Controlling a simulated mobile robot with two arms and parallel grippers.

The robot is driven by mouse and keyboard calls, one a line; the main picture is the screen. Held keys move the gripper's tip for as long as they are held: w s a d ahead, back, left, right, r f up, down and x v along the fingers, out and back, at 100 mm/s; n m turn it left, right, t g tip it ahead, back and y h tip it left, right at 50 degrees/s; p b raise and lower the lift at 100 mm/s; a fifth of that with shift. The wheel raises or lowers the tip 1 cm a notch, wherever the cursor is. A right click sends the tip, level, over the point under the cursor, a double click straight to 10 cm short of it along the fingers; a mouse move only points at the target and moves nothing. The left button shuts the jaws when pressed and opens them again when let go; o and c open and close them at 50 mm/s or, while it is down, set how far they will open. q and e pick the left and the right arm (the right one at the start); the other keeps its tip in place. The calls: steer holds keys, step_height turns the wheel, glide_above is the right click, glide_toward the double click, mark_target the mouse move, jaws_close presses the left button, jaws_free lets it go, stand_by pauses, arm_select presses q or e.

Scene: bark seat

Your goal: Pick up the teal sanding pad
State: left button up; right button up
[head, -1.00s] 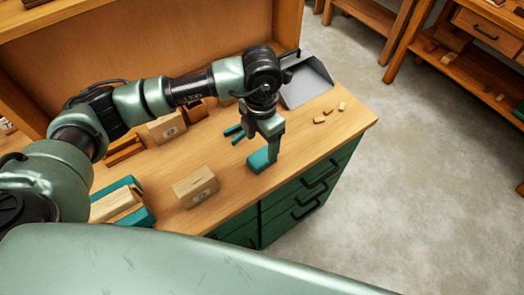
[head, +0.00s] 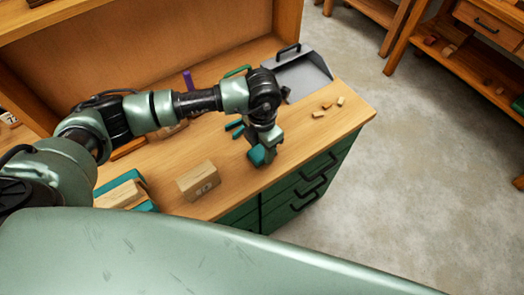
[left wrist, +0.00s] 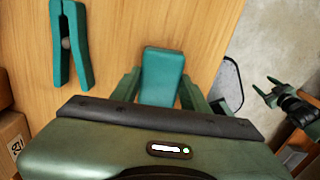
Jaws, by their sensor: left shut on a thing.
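The teal sanding pad (head: 257,155) is held in my left gripper (head: 264,148) over the right part of the bench, near its front edge. It looks tilted in the head view; I cannot tell how far it is off the wood. In the left wrist view the pad (left wrist: 163,75) sits between the two green fingers (left wrist: 160,92), which are shut on it. My right gripper (left wrist: 272,92) shows small at the right of the left wrist view, over the floor, its fingers apart and empty.
A teal clamp-like tool (left wrist: 68,45) lies on the bench beside the pad. A grey dustpan (head: 300,72) and small wood pieces (head: 327,106) are at right.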

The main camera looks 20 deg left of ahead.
mark_target(262, 150)
arm_select(q)
steer(key=shift+r, duration=0.55)
step_height(262, 150, up, 19)
steer(key=b, duration=0.4)
